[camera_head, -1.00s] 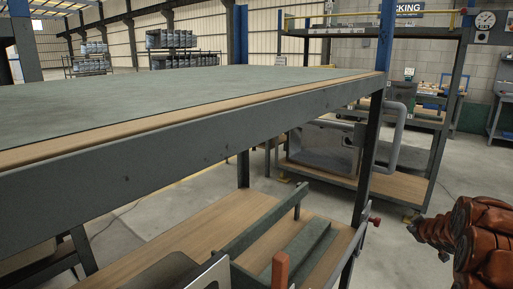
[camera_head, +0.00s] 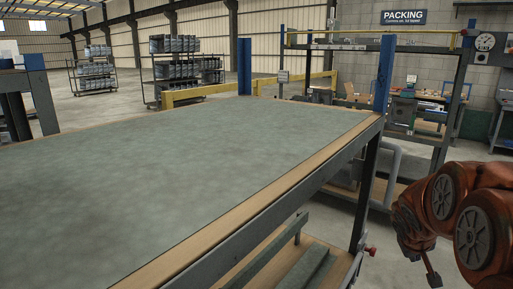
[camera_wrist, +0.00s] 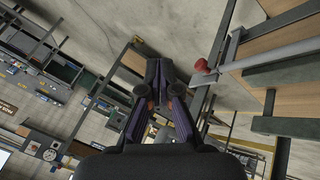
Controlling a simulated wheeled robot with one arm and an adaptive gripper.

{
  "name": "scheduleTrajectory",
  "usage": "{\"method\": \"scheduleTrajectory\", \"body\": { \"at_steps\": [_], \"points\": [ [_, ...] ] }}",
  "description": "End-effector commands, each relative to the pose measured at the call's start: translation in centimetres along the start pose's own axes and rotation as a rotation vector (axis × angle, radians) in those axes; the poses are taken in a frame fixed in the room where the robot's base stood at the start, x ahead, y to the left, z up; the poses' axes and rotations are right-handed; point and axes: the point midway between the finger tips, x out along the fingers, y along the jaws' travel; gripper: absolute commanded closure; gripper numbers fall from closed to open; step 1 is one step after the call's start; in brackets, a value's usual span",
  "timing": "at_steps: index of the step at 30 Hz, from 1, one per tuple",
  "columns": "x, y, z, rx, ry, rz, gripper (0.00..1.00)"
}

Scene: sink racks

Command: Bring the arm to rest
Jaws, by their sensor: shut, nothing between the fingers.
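My arm shows as orange-brown links at the right edge of the head view, beside the bench's right end. My gripper shows in the wrist view (camera_wrist: 156,75), with its dark fingers close together and nothing held between them. It hangs in open air over the grey concrete floor. In the head view the fingers cannot be made out; only a small part at the arm's lower end shows.
A large bench with a grey-green top (camera_head: 190,170) fills the left and middle; its top is bare. A red knob (camera_head: 371,251) juts from its right end; it also shows in the wrist view (camera_wrist: 201,65). Behind stand a shelf rack (camera_head: 440,100) and wheeled racks (camera_head: 180,60).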

Motion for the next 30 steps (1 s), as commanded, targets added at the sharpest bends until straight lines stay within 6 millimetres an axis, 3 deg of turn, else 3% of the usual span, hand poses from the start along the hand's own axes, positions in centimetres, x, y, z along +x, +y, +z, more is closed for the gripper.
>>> {"method": "scheduleTrajectory", "body": {
  "at_steps": [1,8,21,27,30],
  "points": [
    [-2.3,-0.4,0.7,0.006,-0.023,-0.014,1.00],
    [-9.3,-3.6,5.9,0.029,-0.165,-0.095,1.00],
    [-23.1,-10.4,17.6,0.003,-0.442,-0.319,1.00],
    [-28.0,-12.8,22.2,-0.031,-0.543,-0.415,1.00],
    [-29.2,-13.3,23.4,-0.041,-0.570,-0.442,1.00]
  ]
}}
